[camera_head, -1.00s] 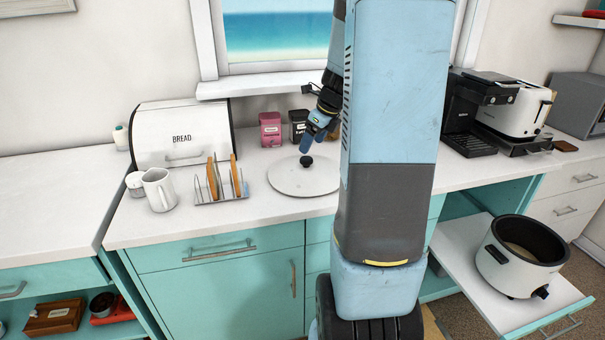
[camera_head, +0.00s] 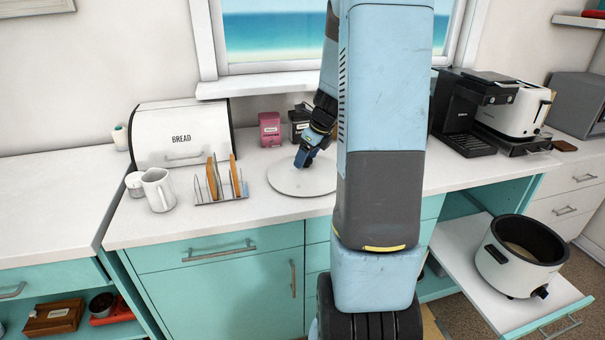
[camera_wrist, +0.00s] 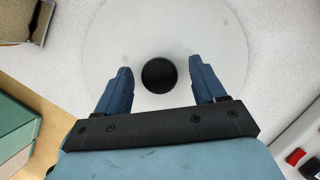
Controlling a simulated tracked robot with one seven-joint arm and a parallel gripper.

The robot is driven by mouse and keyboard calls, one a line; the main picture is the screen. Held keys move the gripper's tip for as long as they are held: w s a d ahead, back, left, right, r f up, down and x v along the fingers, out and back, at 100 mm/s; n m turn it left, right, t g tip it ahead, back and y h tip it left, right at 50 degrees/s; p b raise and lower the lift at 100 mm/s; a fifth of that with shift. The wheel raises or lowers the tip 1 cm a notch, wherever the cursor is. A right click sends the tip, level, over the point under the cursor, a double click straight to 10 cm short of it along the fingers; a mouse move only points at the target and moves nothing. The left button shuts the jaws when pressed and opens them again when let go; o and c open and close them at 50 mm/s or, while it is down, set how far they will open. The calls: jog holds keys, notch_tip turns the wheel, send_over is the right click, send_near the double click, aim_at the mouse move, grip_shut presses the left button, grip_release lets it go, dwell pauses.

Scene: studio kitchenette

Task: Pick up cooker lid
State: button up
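The cooker lid (camera_head: 290,182) is a round, pale disc lying flat on the white counter, right of the toast rack. In the wrist view the lid (camera_wrist: 120,38) shows a round black knob (camera_wrist: 159,75) at its middle. My gripper (camera_head: 303,163) is low over the lid in the head view and hides the knob there. In the wrist view my gripper (camera_wrist: 160,84) is open, with one blue finger on each side of the knob and a gap on both sides. The fingers are not closed on it.
A toast rack (camera_head: 220,190), a white mug (camera_head: 158,190) and a bread bin (camera_head: 180,135) stand left of the lid. Pink (camera_head: 270,129) and black (camera_head: 299,125) tins stand behind it. The open cooker (camera_head: 520,258) sits on a pulled-out shelf at right.

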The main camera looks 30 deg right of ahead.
grip_shut()
dwell(0.4)
